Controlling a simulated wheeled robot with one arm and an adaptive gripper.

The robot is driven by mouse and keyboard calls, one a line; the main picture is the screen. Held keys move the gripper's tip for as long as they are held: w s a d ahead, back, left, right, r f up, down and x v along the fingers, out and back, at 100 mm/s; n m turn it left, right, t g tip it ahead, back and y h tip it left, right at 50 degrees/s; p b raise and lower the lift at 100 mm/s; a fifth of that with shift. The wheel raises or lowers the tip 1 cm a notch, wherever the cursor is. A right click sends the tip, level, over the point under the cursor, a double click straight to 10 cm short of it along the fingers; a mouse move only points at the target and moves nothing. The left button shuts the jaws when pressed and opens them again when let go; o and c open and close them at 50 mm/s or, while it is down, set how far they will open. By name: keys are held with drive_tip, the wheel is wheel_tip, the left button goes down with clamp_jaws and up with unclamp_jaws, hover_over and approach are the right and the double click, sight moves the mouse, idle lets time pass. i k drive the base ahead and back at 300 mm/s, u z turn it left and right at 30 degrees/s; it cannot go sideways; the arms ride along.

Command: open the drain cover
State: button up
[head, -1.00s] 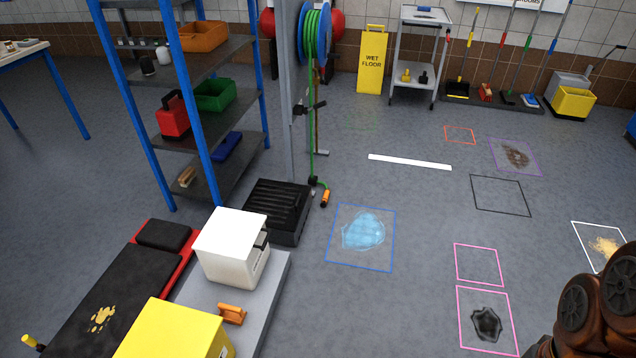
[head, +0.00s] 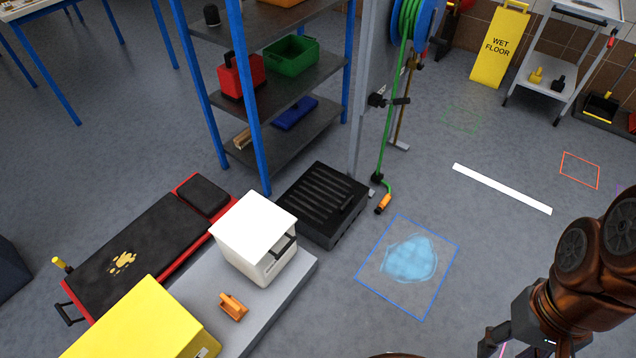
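The drain cover (head: 309,198) is a black slotted lid on top of a dark box-shaped drain (head: 345,230). It stands on the floor right of the blue shelf and behind the white box. The lid appears to lie flat and closed, with a small raised handle-like part near its right side. My gripper (head: 493,347) is only partly in view at the bottom right, well away from the drain. The frame edge cuts off its fingers, so its opening cannot be judged.
A white box (head: 254,238) sits on a grey platform (head: 277,306) in front of the drain. A green hose (head: 391,120) hangs beside it, ending in an orange nozzle (head: 383,204). A blue puddle (head: 411,258) lies to its right. A red-edged creeper (head: 150,235) lies left.

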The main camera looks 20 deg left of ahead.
sight(323, 197)
drive_tip(key=u, duration=1)
drive_tip(key=i, duration=1)
drive_tip(key=u, duration=1)
